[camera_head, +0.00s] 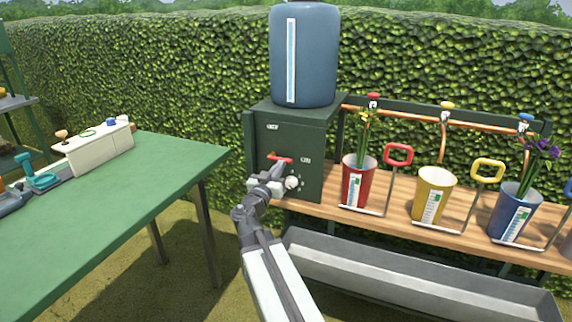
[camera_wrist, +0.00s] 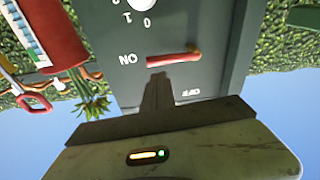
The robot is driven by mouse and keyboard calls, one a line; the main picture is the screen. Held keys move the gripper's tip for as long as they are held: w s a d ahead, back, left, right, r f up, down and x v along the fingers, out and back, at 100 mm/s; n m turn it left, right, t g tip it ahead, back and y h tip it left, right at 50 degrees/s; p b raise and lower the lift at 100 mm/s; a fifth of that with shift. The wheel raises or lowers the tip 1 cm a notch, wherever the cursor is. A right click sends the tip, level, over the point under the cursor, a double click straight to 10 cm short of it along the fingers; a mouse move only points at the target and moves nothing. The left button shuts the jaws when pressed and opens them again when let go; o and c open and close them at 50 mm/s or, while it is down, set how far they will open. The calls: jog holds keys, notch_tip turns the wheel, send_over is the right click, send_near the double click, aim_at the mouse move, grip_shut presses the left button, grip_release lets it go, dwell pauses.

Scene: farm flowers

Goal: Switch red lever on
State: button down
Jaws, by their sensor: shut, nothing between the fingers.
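The red lever (camera_head: 281,158) is on the front of a dark green cabinet (camera_head: 290,130). It lies roughly horizontal, with one end close to the ON label. The OFF label is apart from it, higher on the panel. The lever also shows in the wrist view (camera_wrist: 172,57), where the panel appears upside down. My gripper (camera_head: 277,170) is shut and empty, with its tips right by the lever. In the wrist view the dark fingertips (camera_wrist: 160,82) point at the lever's middle; I cannot tell whether they touch it.
A white dial (camera_head: 292,183) is just below the lever. A blue water tank (camera_head: 305,55) stands on the cabinet. Red (camera_head: 356,185), yellow (camera_head: 432,197) and blue (camera_head: 512,215) buckets stand on the shelf at right. A metal trough (camera_head: 400,275) is below; a green table (camera_head: 120,220) is at left.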

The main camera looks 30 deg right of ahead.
jog(key=v, duration=0.3)
jog(key=shift+w+a, duration=0.1)
jog(key=shift+a, duration=0.2)
jog(key=shift+d, duration=0.15)
